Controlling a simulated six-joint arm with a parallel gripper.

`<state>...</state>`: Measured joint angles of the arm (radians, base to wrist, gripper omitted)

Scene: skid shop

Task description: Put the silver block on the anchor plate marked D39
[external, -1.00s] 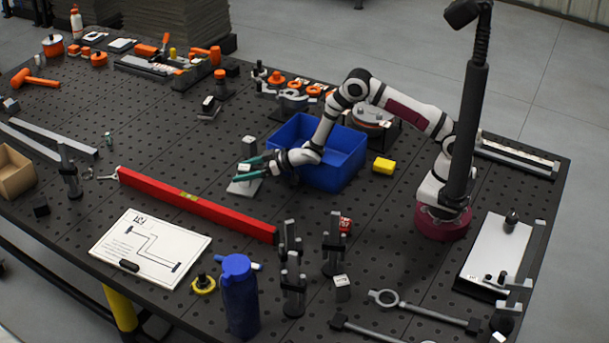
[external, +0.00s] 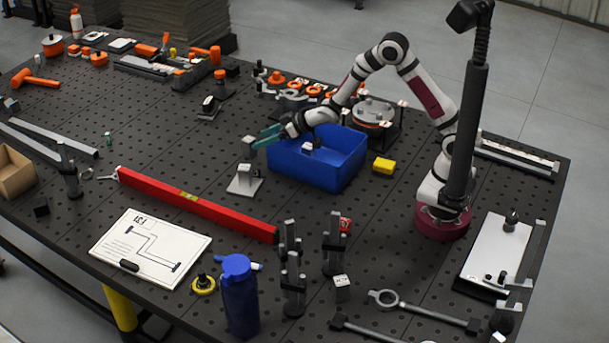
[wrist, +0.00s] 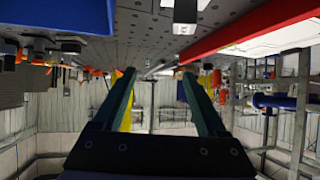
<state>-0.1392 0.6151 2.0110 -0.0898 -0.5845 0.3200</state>
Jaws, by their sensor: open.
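A light grey anchor plate (external: 237,189) lies on the table left of the blue bin. A small silver block with a pale top (external: 244,174) appears to sit on it; the mark is too small to read. In the wrist view a grey block with a white face (wrist: 185,12) shows at the top edge, apart from my fingers. My gripper (external: 262,139) is open, with teal fingers, raised above the table behind the plate. It is empty in the wrist view (wrist: 153,82). A small grey piece (external: 249,148) shows near the fingertips; I cannot tell its depth.
The blue bin (external: 325,175) stands right of the plate, under my forearm, with a small labelled piece inside (external: 308,147). A long red level (external: 190,201) lies in front. Another silver cube (external: 342,290) stands near the front posts. A yellow block (external: 383,166) lies right of the bin.

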